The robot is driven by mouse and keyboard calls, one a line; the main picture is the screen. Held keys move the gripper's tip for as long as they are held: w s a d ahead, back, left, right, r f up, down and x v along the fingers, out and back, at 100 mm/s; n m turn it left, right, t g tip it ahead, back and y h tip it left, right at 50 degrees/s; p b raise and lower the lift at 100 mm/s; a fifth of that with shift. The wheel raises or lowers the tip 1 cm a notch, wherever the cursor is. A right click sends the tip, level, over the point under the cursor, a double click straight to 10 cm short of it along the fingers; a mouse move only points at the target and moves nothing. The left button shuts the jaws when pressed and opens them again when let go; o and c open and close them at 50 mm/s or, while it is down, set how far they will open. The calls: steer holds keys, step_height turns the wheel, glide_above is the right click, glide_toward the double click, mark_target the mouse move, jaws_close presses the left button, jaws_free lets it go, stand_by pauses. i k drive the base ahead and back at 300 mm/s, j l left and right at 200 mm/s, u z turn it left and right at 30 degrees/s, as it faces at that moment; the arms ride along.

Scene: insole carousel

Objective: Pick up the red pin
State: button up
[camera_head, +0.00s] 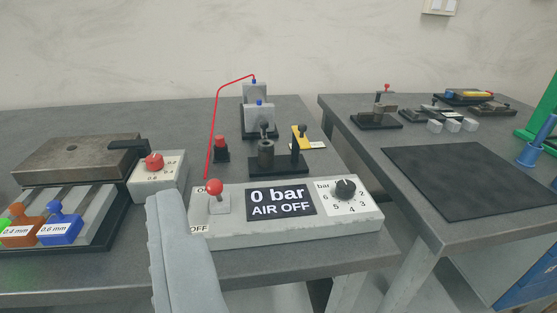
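A small red piece (220,143) stands upright in a dark block on the left table, left of a dark post fixture; it looks like the red pin, but it is too small to be sure. Another small red-topped part (387,88) sits on a dark fixture on the right table. A light grey part of my gripper (178,245) rises from the bottom edge, in front of the air panel's left end and well short of the red piece. Only one side of it shows; its fingertips' opening and anything between them cannot be seen.
An air panel (230,236) reading "0 bar AIR OFF" stands at the front, with a red-ball lever (214,188) and a black dial (344,188). A red-knob box (154,162) is left. A thin red hose (213,115) arches behind. A black mat (465,180) lies right.

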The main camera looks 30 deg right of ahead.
mark_target(219, 139)
steer(key=i+l, duration=0.1)
steer(key=l, duration=0.35)
steer(key=i+l, duration=0.1)
steer(key=l, duration=0.3)
steer(key=i+l+u, duration=0.1)
steer(key=l, duration=0.35)
steer(key=i+l, duration=0.1)
steer(key=l, duration=0.3)
